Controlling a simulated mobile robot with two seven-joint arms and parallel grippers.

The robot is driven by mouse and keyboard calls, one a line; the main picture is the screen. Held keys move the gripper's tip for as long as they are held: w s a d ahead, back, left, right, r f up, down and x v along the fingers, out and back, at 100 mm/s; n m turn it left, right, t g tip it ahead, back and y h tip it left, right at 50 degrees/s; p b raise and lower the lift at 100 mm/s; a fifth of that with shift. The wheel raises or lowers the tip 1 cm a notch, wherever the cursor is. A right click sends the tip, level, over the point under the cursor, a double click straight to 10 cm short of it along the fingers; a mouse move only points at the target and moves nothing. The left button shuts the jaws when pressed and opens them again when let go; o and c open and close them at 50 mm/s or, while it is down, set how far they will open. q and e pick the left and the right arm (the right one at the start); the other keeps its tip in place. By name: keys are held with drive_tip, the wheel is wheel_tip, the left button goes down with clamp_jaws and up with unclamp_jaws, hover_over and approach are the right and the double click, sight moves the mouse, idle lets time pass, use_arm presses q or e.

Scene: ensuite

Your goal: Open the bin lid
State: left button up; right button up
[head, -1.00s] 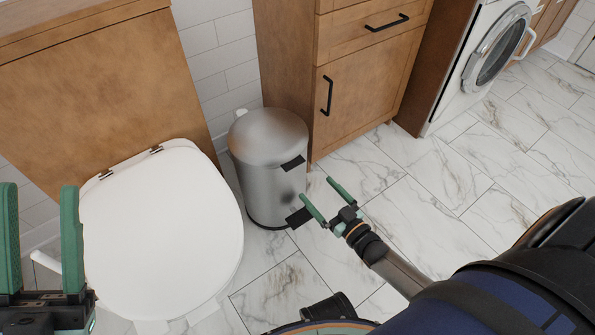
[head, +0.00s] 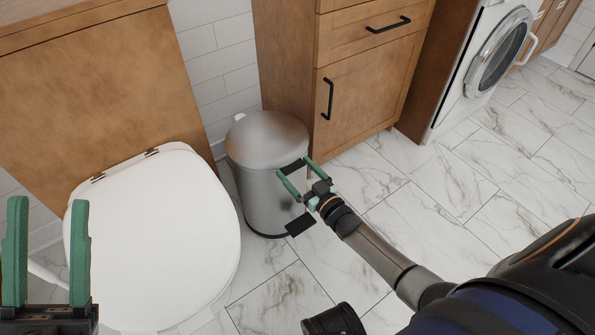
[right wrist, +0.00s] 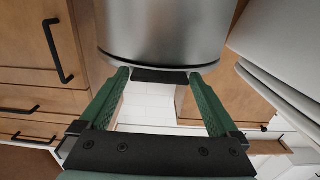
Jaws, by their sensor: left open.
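The silver cylindrical bin (head: 262,187) stands on the floor between the toilet and the wooden cabinet. Its domed lid (head: 265,135) is shut. A black tab (head: 292,167) sticks out from the lid's front rim, and a black pedal (head: 299,225) is at the base. My right gripper (head: 298,172) is open at the lid's front edge. In the right wrist view the bin (right wrist: 165,28) appears at the top, and the black tab (right wrist: 160,76) lies between the open fingertips (right wrist: 162,80). My left gripper (head: 48,208) is open and empty over the toilet's left side.
The white toilet (head: 150,240) with its lid down stands left of the bin. The wooden cabinet (head: 358,105) with black handles is close behind and right of it. A washing machine (head: 480,65) is further right. The marble floor (head: 440,200) in front is clear.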

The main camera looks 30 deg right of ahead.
clamp_jaws()
idle(0.6)
